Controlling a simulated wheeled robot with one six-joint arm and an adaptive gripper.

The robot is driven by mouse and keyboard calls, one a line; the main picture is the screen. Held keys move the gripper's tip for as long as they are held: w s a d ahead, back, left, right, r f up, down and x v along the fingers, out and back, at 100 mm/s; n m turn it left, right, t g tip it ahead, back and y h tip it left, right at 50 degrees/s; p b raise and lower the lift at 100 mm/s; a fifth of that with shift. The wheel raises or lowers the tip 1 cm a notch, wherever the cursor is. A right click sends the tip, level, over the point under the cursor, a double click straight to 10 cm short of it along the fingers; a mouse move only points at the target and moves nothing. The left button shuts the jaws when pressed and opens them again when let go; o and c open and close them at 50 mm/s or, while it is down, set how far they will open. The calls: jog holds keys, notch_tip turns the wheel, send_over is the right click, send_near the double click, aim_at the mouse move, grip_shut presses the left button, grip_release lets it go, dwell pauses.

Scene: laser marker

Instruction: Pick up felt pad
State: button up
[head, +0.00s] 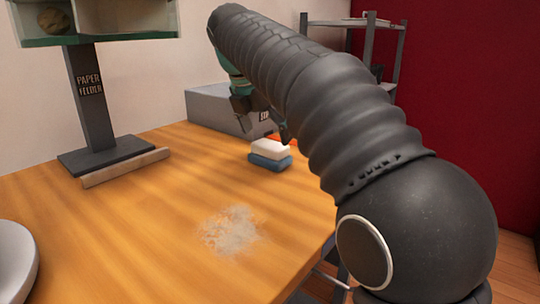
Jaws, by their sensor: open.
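A small block with a white upper part and a blue lower part, which looks like the felt pad (269,160), lies on the wooden table (130,230) near its right side. My gripper (262,118) is above and behind it in the picture, partly hidden by my dark ribbed arm. Its fingers are apart and I see nothing held between them. The fingers appear clear of the block, but the exact gap cannot be told.
A pale dusty patch (230,230) marks the table in front of the block. A grey box (212,108) stands behind. The paper feeder stand (88,95) and a wooden strip (125,167) are at left. A white round object (15,265) is at the left edge.

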aim_at(270, 143)
jog(key=b+x, duration=0.1)
jog(key=x, duration=0.3)
jog(key=shift+s+f, duration=0.1)
jog(key=shift+f, duration=0.2)
jog(key=c, duration=0.8)
jog(key=shift+r, duration=0.1)
jog(key=shift+r, duration=0.55)
jog(key=r, duration=0.2)
jog(key=d+r+p, duration=0.1)
jog(key=shift+d+r+p, duration=0.15)
jog(key=shift+r+p, duration=0.15)
jog(key=shift+r, duration=0.1)
jog(key=s+d+r, duration=0.1)
jog(key=d+r, duration=0.5)
jog(key=d, duration=0.4)
jog(key=shift+d, duration=0.15)
